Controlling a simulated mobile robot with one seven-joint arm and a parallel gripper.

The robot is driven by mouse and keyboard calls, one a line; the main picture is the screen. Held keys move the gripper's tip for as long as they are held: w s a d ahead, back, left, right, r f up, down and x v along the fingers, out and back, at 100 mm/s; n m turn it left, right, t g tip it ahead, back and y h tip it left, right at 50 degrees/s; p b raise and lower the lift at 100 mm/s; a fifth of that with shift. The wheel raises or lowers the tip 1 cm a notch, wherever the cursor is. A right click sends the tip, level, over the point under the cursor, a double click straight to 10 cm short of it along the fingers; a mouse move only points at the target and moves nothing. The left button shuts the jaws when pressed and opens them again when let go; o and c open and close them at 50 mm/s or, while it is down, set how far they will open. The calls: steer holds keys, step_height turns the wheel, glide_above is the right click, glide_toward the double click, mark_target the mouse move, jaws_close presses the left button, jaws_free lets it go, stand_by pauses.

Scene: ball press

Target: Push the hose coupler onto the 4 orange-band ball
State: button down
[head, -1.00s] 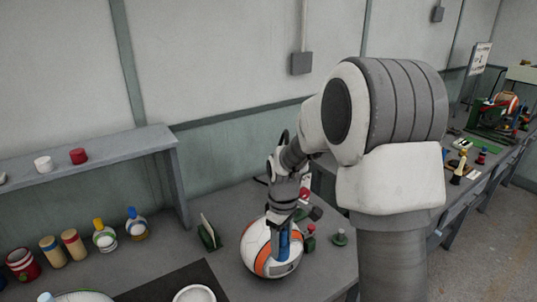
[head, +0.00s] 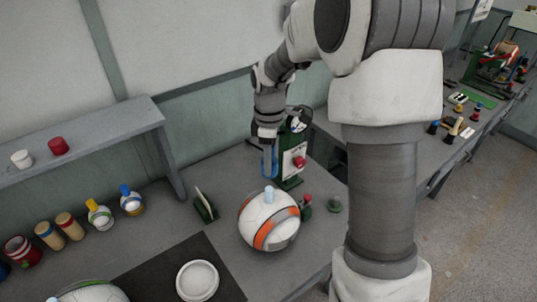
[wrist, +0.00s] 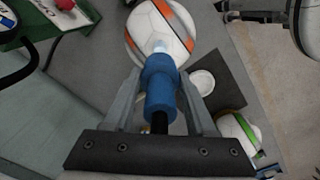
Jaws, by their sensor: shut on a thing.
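The ball with orange bands (head: 256,215) sits on the grey bench in the head view, and shows at the top of the wrist view (wrist: 142,38). A pale blue stub (head: 269,194) stands upright on its top, also seen in the wrist view (wrist: 163,46). My gripper (head: 269,152) is shut on the blue hose coupler (head: 270,168), which points down above the stub. In the wrist view the coupler (wrist: 160,80) sits between the fingers and partly covers the stub. The coupler looks apart from the stub in the head view; the exact gap is unclear.
A green stand with a red button (head: 291,158) is behind the ball. A white dish (head: 181,281) lies on a dark mat (head: 150,283). Another ball (head: 92,294) is at front left. Bottles and jars line the left side.

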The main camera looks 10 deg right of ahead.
steer(key=shift+f, duration=0.1)
steer(key=b, duration=0.4)
glide_above(269, 189)
steer(key=shift+f, duration=2.8)
steer(key=shift+f+b, duration=1.45)
steer(key=shift+f, duration=0.75)
steer(key=shift+c, duration=0.7)
jaws_free()
steer(key=shift+r, duration=0.1)
step_height(269, 189, up, 17)
steer(key=shift+r, duration=0.2)
